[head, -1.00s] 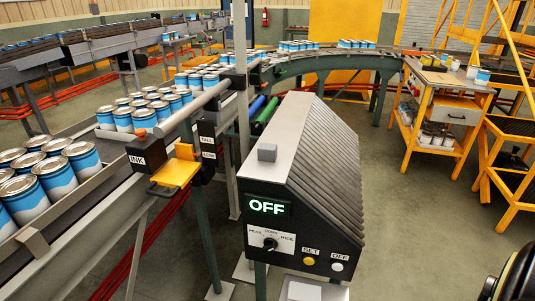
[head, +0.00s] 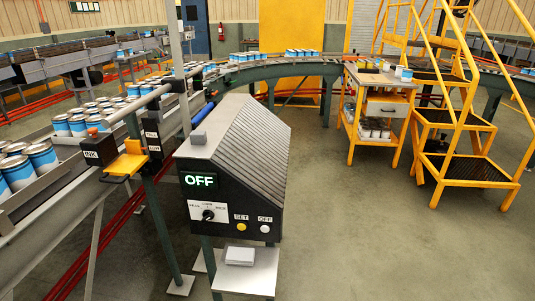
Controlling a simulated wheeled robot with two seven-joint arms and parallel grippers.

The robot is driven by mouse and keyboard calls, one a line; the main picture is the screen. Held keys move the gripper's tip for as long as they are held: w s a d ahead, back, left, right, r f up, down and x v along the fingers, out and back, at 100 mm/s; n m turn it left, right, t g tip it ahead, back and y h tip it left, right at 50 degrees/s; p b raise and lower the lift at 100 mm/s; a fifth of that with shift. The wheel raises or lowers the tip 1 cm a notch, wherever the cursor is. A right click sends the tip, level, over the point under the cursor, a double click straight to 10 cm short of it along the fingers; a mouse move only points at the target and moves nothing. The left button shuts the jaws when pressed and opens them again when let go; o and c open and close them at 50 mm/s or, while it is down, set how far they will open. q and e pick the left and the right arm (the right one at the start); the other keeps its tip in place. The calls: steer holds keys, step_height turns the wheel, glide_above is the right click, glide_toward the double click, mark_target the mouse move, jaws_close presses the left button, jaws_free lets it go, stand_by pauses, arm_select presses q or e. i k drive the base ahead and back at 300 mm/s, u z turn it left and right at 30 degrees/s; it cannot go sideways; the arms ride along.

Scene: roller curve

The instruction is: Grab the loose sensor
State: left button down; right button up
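I cannot tell for certain which thing is the loose sensor. Black boxes are mounted along the can conveyor: one marked INK (head: 92,152) beside a yellow bracket (head: 127,163), and small labelled ones (head: 152,135) on a post to its right. A pale box (head: 240,255) rests on the low plate below the cabinet's front. Neither of my grippers is in view.
A conveyor (head: 60,180) with blue-and-white cans runs along the left and curves across the back (head: 290,68). A yellow-framed cart (head: 378,110) stands at back right, beside yellow steps (head: 465,170). The floor (head: 390,240) at front right is clear.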

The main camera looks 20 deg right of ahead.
mark_target(197, 138)
steer(key=z, duration=0.35)
steer(key=k, duration=0.3)
steer(key=u, duration=0.95)
steer(key=i, duration=1.5)
steer(key=z, duration=0.9)
